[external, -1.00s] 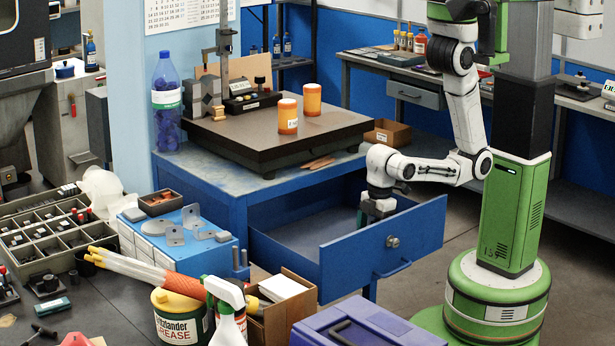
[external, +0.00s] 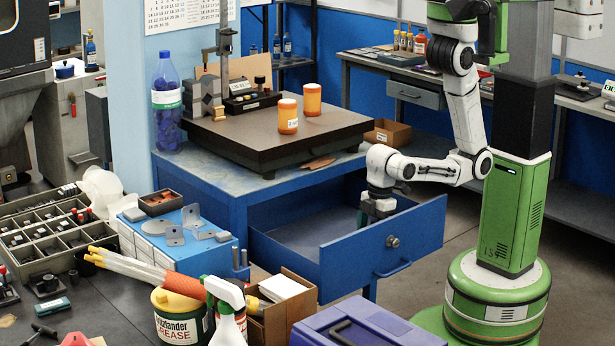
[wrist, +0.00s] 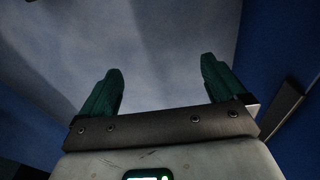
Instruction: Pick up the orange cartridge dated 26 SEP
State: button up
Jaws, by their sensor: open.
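Two orange cartridges stand upright on the dark surface plate (external: 250,149) on the blue bench in the external view. The nearer cartridge (external: 287,118) shows a white label, too small to read. The farther cartridge (external: 312,99) stands just behind and to its right, with no readable date. My gripper (external: 364,219) points down into the open blue drawer (external: 330,270), below and to the right of the cartridges. In the wrist view its two green fingers (wrist: 160,75) are spread apart with nothing between them. The bare drawer floor (wrist: 165,40) shows beyond them. No cartridge shows in the wrist view.
The drawer's raised front panel and side walls surround my gripper. A height gauge (external: 222,60) and a black instrument (external: 250,98) stand behind the cartridges on the plate. A blue bottle (external: 166,105) stands at its left. An open cardboard box (external: 388,133) lies to the right.

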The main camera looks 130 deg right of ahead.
jog(key=shift+c, duration=0.7)
jog(key=shift+w+r, duration=0.1)
